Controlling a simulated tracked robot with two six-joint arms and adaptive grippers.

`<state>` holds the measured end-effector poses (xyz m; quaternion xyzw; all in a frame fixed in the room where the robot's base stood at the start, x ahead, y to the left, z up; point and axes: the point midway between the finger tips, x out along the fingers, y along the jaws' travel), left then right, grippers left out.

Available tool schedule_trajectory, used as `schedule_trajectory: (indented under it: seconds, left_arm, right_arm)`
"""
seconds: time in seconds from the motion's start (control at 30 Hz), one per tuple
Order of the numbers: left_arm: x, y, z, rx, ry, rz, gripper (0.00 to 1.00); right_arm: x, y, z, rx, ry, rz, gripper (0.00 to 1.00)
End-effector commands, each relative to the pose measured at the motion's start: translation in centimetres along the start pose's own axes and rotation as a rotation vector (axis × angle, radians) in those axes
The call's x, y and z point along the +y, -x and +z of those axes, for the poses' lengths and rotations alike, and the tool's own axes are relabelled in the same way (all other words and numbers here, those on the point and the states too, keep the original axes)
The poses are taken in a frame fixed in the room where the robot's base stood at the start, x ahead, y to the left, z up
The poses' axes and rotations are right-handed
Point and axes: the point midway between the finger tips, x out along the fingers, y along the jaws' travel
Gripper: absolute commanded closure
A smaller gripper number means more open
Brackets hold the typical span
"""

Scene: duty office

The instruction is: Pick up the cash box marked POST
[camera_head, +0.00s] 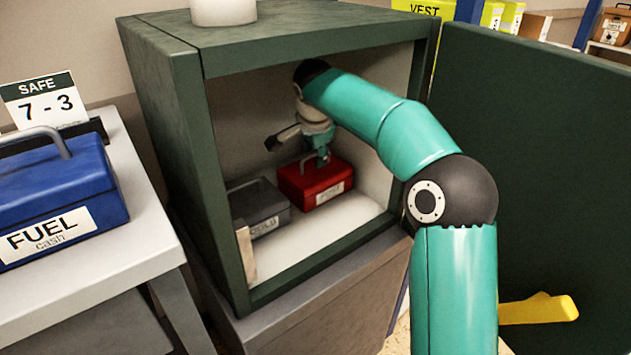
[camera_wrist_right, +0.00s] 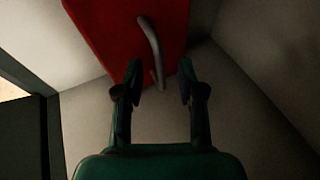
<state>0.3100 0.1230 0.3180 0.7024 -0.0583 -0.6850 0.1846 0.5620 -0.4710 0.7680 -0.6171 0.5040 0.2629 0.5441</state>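The red cash box (camera_head: 316,183) sits inside the open green safe (camera_head: 186,120), at its right rear. Its label is small and blurred but seems to read POST. My right arm reaches into the safe, and my right gripper (camera_head: 323,158) is at the box's top by the handle. In the right wrist view the red box (camera_wrist_right: 122,30) shows with its grey handle (camera_wrist_right: 152,45). The two fingers of the gripper (camera_wrist_right: 160,72) stand apart, with the handle's near end between them and gaps on both sides. My left gripper is out of view.
A grey box (camera_head: 259,205) with a label stands left of the red one in the safe. The safe door (camera_head: 540,150) is open at right with a yellow handle (camera_head: 540,309). A blue FUEL cash box (camera_head: 60,190) stands on the left table (camera_head: 135,240).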

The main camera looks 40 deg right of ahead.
Motion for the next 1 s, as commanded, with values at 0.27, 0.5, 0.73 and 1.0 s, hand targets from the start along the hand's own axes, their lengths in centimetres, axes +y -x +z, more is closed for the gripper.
schedule_trajectory:
  seconds: [0.27,0.5,0.73,1.0]
  left_arm:
    - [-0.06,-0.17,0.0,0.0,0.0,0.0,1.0]
    - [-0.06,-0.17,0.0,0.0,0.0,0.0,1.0]
    - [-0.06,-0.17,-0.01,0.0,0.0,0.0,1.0]
    - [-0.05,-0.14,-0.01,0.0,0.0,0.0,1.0]
  right_arm:
    - [-0.01,-0.62,-0.01,0.0,-0.001,-0.001,0.61]
    - [-0.01,-0.6,0.02,0.0,-0.001,-0.001,0.93]
    - [0.01,-0.61,0.03,-0.001,-0.001,-0.001,1.0]
    - [-0.1,-0.41,-0.08,0.0,-0.004,-0.006,1.0]
